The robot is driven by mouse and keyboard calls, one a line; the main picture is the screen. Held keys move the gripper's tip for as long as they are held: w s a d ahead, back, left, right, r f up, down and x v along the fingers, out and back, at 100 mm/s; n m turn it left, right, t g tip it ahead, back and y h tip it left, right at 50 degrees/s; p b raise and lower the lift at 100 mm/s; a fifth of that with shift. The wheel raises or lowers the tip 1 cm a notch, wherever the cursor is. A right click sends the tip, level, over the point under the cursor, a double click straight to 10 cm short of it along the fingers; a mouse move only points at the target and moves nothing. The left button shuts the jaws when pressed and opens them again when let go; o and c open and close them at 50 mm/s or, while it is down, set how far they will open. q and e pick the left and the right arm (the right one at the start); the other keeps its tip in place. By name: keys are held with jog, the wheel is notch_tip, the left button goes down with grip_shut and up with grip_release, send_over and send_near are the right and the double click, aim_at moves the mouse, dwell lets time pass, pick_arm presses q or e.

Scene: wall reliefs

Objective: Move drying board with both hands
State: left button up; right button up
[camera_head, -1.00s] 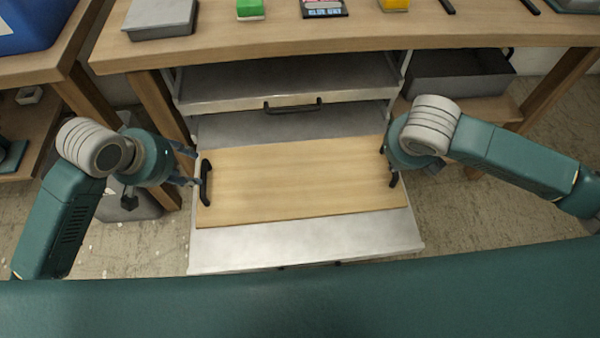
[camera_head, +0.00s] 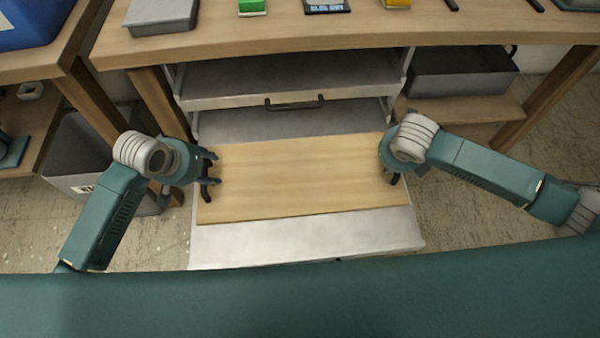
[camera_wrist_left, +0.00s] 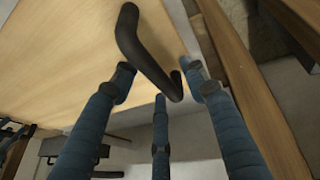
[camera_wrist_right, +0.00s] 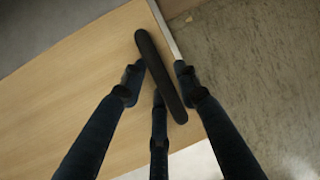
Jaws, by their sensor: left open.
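The drying board (camera_head: 290,180) is a light wooden rectangle with a dark bar handle at each short end. It lies flat on a pale metal surface (camera_head: 300,240). My left gripper (camera_head: 214,175) is at the board's left end. In the left wrist view its fingers are open on both sides of the left handle (camera_wrist_left: 148,55), with gaps. My right gripper (camera_head: 393,178) is at the right end. In the right wrist view its fingers lie close on both sides of the right handle (camera_wrist_right: 160,78); contact is unclear. My right wrist partly hides this handle in the head view.
A metal drawer (camera_head: 290,85) with a dark handle is behind the board, under a wooden workbench (camera_head: 320,35). A grey bin (camera_head: 85,160) stands on the left. A dark tray (camera_head: 460,72) sits on a low shelf at right. Floor is bare right of the board.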

pick_arm(q)
jog(key=c, duration=0.7)
pick_arm(e)
jog(key=c, duration=0.7)
pick_arm(q)
grip_shut()
pick_arm(e)
grip_shut()
pick_arm(q)
jog(key=shift+r, duration=0.15)
pick_arm(e)
jog(key=shift+w+r, duration=0.1)
jog(key=shift+r, duration=0.05)
